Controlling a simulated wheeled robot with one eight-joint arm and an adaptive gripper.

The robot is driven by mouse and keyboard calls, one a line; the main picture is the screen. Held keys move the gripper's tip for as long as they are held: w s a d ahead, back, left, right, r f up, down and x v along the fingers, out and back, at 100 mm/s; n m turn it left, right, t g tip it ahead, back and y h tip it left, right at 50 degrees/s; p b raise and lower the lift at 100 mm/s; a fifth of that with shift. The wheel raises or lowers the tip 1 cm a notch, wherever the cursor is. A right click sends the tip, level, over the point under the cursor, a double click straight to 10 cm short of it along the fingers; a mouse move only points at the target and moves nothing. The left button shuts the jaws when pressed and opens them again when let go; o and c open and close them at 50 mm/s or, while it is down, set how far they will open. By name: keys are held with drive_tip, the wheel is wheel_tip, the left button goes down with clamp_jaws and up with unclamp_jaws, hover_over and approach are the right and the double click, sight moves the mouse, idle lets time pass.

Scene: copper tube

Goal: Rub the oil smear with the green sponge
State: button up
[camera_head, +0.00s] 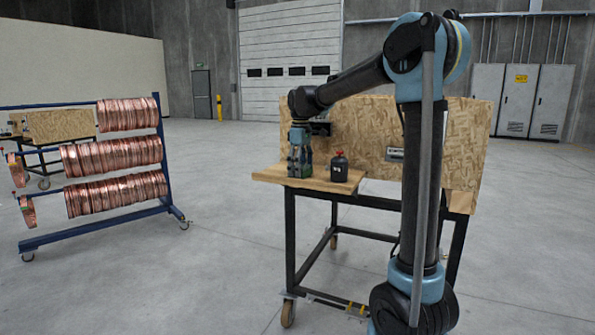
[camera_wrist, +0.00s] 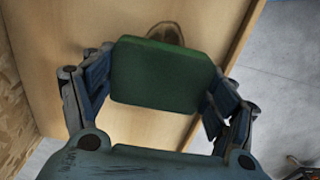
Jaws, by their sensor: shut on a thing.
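My gripper (camera_head: 299,168) points down over the left part of the wooden shelf of the cart. In the wrist view its two fingers (camera_wrist: 160,95) are shut on the green sponge (camera_wrist: 160,77), one on each side. A brown, roundish oil smear (camera_wrist: 167,32) shows on the wood just beyond the sponge's far edge. The sponge hides part of the smear. I cannot tell whether the sponge touches the wood. The smear cannot be made out in the head view.
A black bottle with a red cap (camera_head: 339,168) stands on the shelf (camera_head: 270,175), right of my gripper. An upright board (camera_head: 368,130) rises behind the shelf. The shelf's edge (camera_wrist: 236,45) runs along the right in the wrist view. A blue rack (camera_head: 95,235) with copper coils (camera_head: 115,187) stands at left.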

sight(308, 168)
drive_tip(key=shift+s+d+f, duration=0.1)
drive_tip(key=shift+s+d, duration=0.2)
drive_tip(key=shift+d, duration=0.45)
drive_tip(key=shift+s+d+f, duration=0.1)
drive_tip(key=shift+s+d, duration=0.2)
drive_tip(key=shift+d, duration=0.4)
drive_tip(key=shift+c, duration=0.2)
drive_tip(key=shift+s+d+r, duration=0.1)
drive_tip(key=shift+s+d, duration=0.15)
drive_tip(key=shift+d, duration=0.45)
drive_tip(key=shift+s+d, duration=0.25)
drive_tip(key=shift+d, duration=0.45)
drive_tip(key=shift+s, duration=0.1)
drive_tip(key=shift+w+a, duration=0.25)
drive_tip(key=shift+a, duration=0.55)
drive_tip(key=shift+w+a, duration=0.25)
drive_tip(key=shift+a, duration=0.5)
drive_tip(key=shift+c, duration=0.3)
drive_tip(key=shift+w+a, duration=0.35)
drive_tip(key=shift+a, duration=0.6)
drive_tip(key=shift+w+a, duration=0.4)
drive_tip(key=shift+a, duration=0.6)
drive_tip(key=shift+w+a, duration=0.35)
drive_tip(key=shift+a, duration=0.6)
drive_tip(key=shift+f, duration=0.2)
drive_tip(key=shift+d, duration=0.1)
